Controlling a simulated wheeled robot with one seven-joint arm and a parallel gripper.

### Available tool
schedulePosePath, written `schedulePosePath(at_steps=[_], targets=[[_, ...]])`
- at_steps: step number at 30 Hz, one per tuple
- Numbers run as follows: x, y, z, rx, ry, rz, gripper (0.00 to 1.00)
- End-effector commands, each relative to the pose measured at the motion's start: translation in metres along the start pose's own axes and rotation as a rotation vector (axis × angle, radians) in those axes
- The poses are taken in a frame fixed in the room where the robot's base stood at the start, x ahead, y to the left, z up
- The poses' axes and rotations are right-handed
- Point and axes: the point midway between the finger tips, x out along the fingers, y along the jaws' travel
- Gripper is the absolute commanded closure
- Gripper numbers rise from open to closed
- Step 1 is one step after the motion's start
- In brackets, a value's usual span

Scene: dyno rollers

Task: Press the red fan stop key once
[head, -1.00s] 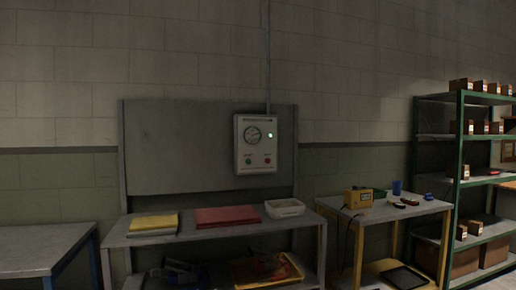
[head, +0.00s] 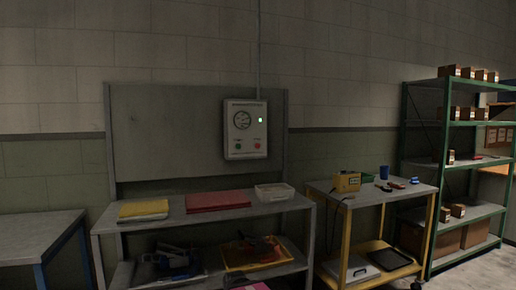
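A pale grey control box (head: 245,128) hangs on the wall panel above the workbench in the head view. It has a round dial (head: 242,120) at upper left and a lit green lamp (head: 260,120) at upper right. Below them are a green key (head: 238,145) on the left and a red key (head: 257,145) on the right. The labels are too small to read. My gripper is not in view.
A workbench (head: 290,204) under the box holds yellow and red folded cloths (head: 218,200) and a white tray (head: 274,190). A yellow-legged cart (head: 372,195) and a green shelf rack (head: 440,125) stand right. A blue-legged table (head: 35,236) stands left.

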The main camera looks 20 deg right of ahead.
Motion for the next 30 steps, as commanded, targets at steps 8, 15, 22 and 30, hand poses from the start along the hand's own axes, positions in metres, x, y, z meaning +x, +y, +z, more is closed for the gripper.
schedulePosePath(at_steps=[8, 15, 22, 30], targets=[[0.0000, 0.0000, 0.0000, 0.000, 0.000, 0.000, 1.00], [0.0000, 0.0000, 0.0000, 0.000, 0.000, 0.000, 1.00], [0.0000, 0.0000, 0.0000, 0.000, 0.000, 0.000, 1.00], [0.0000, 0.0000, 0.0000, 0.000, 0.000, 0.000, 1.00]])
